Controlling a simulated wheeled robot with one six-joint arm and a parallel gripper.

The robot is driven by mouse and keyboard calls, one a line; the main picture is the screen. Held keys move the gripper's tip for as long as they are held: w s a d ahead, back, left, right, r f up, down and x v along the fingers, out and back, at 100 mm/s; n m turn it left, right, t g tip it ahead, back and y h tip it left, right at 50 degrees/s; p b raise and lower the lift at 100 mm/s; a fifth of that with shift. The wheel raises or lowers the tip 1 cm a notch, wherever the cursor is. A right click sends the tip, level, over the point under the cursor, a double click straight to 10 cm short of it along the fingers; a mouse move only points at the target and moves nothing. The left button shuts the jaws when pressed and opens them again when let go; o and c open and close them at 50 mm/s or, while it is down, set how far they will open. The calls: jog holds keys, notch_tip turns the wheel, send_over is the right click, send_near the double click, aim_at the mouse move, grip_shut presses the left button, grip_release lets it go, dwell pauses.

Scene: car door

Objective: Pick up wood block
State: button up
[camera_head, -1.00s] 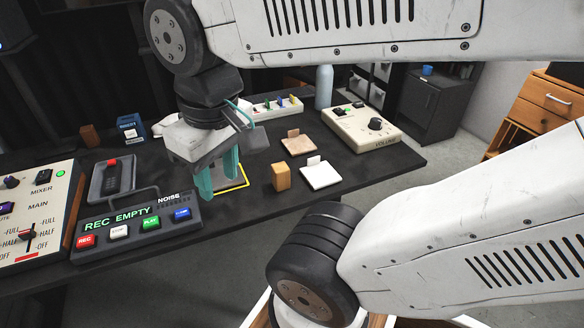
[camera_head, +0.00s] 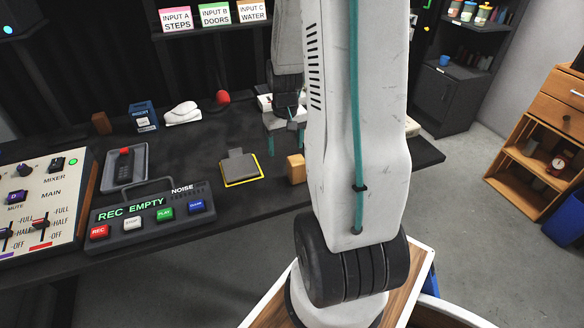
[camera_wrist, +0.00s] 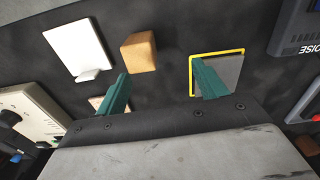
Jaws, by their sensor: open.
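A small tan wood block (camera_head: 296,170) stands on the dark table, partly covered by my arm in the head view. In the wrist view the wood block (camera_wrist: 138,50) shows whole, just beyond my fingertips and closer to the left finger. My gripper (camera_head: 284,141) is over the table, behind the block in the head view. In the wrist view my gripper (camera_wrist: 163,82) has its two teal fingers wide apart with nothing between them.
A yellow-edged square pad (camera_head: 240,182) lies left of the block. A white plate (camera_wrist: 78,48) lies on its other side, with a beige plate (camera_wrist: 96,102) partly behind a finger. A volume box (camera_wrist: 30,115), recorder panel (camera_head: 150,215) and darker brown block (camera_head: 101,123) also stand there.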

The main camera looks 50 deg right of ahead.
aim_at(297, 158)
jog(key=shift+m, duration=0.3)
jog(key=d+f, duration=0.1)
jog(key=s+d+f, duration=0.1)
jog(key=f, duration=0.1)
jog(key=d+f, duration=0.1)
jog(key=shift+s+d+f, duration=0.25)
jog(key=shift+d+f, duration=0.1)
jog(key=shift+f, duration=0.05)
jog(key=f, duration=0.7)
jog(key=shift+s+a+f, duration=0.15)
jog(key=shift+a+f, duration=0.2)
jog(key=shift+f, duration=0.05)
jog(key=c, duration=1.1)
jog(key=shift+r, duration=0.2)
